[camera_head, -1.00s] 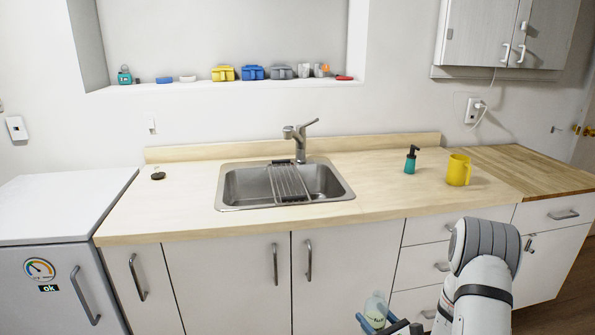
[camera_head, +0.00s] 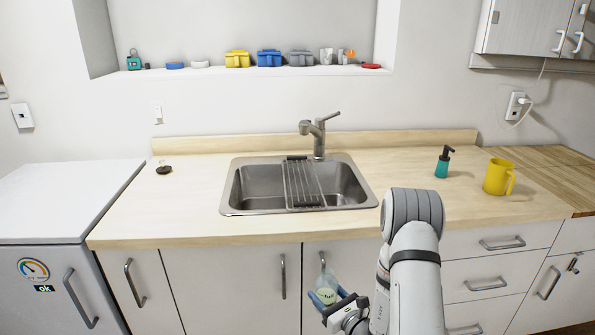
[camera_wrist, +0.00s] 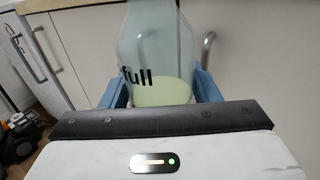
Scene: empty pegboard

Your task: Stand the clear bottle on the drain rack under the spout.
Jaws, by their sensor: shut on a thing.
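The clear bottle (camera_head: 327,287) is held in my gripper (camera_head: 338,303) in front of the lower cabinets, below the counter top. In the wrist view the bottle (camera_wrist: 158,50) stands upright between the blue fingers and bears the word "full", with a pale yellow-green area low in it. My gripper (camera_wrist: 160,92) is shut on it. The drain rack (camera_head: 304,184) lies across the sink, a set of metal bars with dark ends. The spout (camera_head: 312,128) is on the metal faucet behind the sink, above the rack's back end. The rack is empty.
The sink (camera_head: 250,190) is set in the wooden counter (camera_head: 190,215). A teal soap dispenser (camera_head: 442,166) and a yellow mug (camera_head: 496,177) stand right of it. A dark stopper (camera_head: 164,170) lies to the left. The counter around the sink is mostly clear.

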